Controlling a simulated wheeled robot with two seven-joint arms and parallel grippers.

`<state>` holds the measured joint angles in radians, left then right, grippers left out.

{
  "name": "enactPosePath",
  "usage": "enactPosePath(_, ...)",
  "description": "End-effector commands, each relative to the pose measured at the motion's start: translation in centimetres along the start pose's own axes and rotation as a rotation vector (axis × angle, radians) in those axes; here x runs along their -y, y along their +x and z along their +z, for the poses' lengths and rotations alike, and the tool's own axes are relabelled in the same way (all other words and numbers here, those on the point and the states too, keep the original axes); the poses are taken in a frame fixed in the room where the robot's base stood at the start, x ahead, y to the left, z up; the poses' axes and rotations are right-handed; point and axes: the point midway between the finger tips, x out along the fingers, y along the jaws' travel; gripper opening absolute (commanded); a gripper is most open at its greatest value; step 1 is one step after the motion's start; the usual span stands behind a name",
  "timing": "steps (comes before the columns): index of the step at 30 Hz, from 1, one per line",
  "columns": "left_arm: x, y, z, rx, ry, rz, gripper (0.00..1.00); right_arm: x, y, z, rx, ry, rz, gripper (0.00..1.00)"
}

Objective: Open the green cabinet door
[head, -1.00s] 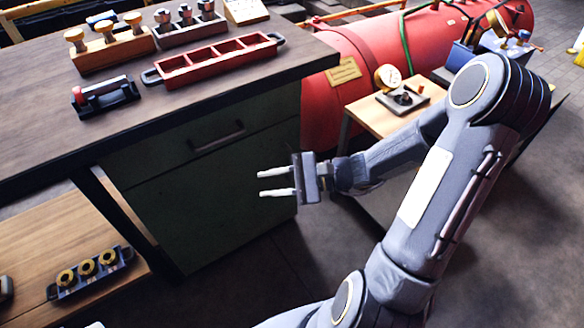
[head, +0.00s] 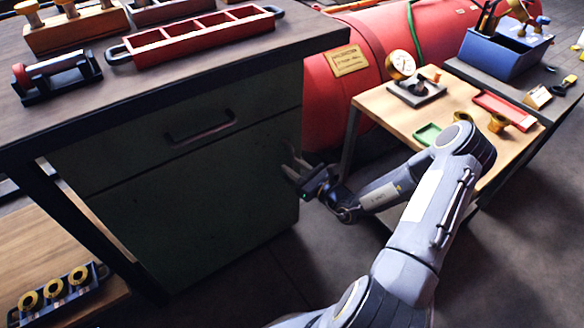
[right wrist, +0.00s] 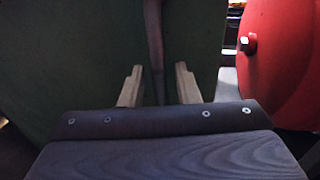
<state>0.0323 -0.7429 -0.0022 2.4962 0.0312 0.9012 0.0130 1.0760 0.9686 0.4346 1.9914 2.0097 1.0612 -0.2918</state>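The green cabinet stands under the dark worktop, and its door (head: 190,215) is the large lower panel, which looks closed. My right gripper (head: 292,167) is at the door's right edge, its fingers pointing at the panel. In the right wrist view the door (right wrist: 70,60) fills the left and middle. A dark upright bar, the door handle (right wrist: 155,45), runs down between the two fingers of my right gripper (right wrist: 158,88). The fingers are apart, with a gap on each side of the bar. In the head view the handle is hidden or too dark to tell. My left gripper is not in view.
A drawer with a dark handle (head: 201,126) is above the door. A red boiler (head: 325,85) stands behind, right of the cabinet. A wooden side table (head: 375,103) with small parts is to the right. The floor (head: 270,285) before the door is clear.

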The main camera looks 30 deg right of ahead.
Motion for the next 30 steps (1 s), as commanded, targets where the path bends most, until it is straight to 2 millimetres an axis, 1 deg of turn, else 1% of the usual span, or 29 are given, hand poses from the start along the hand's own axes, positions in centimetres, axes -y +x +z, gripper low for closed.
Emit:
enactPosePath(1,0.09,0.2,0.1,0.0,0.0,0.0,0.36,0.0,0.47,-0.09,0.001,-0.001,0.0,0.29)
enactPosePath(4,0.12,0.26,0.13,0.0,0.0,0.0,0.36,-0.01,0.96,-0.02,0.001,0.0,0.0,0.29)
enactPosePath(11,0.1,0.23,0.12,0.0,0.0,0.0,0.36,-0.02,1.07,0.04,0.0,0.0,0.0,0.29)
enactPosePath(12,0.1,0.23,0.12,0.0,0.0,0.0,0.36,-0.01,1.07,0.04,0.0,0.0,0.0,0.28)
enactPosePath(18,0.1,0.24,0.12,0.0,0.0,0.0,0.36,-0.01,1.05,0.05,0.0,0.0,0.0,0.02)
enactPosePath(19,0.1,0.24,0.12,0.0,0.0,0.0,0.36,-0.01,1.05,0.04,0.0,0.0,0.0,0.0)
enactPosePath(27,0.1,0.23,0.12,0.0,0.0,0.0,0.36,-0.02,1.01,0.05,0.0,0.0,0.0,0.0)
enactPosePath(30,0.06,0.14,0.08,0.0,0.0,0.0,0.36,-0.06,0.67,0.08,-0.001,0.0,0.0,0.0)
